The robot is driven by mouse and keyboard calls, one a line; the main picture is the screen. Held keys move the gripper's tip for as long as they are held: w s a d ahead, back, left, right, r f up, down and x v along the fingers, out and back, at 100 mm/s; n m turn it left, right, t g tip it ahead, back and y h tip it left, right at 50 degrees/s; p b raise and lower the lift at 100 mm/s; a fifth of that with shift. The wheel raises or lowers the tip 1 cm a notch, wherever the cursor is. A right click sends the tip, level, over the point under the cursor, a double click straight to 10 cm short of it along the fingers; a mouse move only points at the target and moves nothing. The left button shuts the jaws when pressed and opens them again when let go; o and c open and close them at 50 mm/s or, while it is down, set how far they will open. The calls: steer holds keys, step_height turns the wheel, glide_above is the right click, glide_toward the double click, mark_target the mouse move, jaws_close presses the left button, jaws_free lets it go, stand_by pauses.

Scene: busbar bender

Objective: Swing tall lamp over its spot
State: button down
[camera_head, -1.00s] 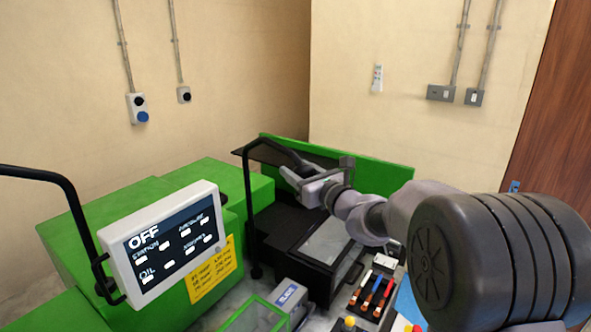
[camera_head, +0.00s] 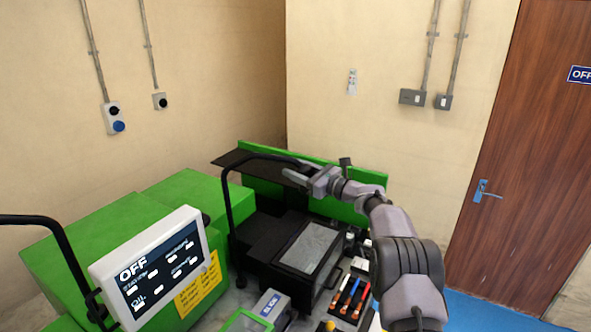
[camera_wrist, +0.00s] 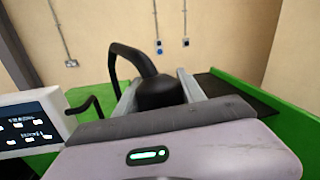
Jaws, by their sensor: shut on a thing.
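The tall lamp (camera_head: 229,205) is a black bent tube that rises from the bench, curves over and runs right towards my gripper (camera_head: 300,178). In the wrist view its dark rounded head (camera_wrist: 160,92) sits between the two grey fingers of my gripper (camera_wrist: 158,95), with the curved neck (camera_wrist: 130,56) behind. My gripper is shut on this lamp head. It is above the black machine part, in front of the green back panel. The lamp's marked spot cannot be made out.
A screen (camera_head: 152,270) reading OFF stands at front left on a second black bent tube (camera_head: 60,232). Green machine housings (camera_head: 150,203) are at left. A glass-topped black box (camera_head: 305,248) and colored-handled tools (camera_head: 348,292) lie below my arm. A wooden door (camera_head: 520,150) is at right.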

steer(key=shift+w+d+p, duration=0.1)
steer(key=shift+w+p, duration=0.25)
steer(key=shift+w, duration=0.4)
steer(key=c, duration=1.1)
jaws_free()
steer(key=shift+c, duration=0.2)
steer(key=o, duration=0.4)
steer(key=shift+a, duration=0.2)
steer(key=shift+d, duration=0.15)
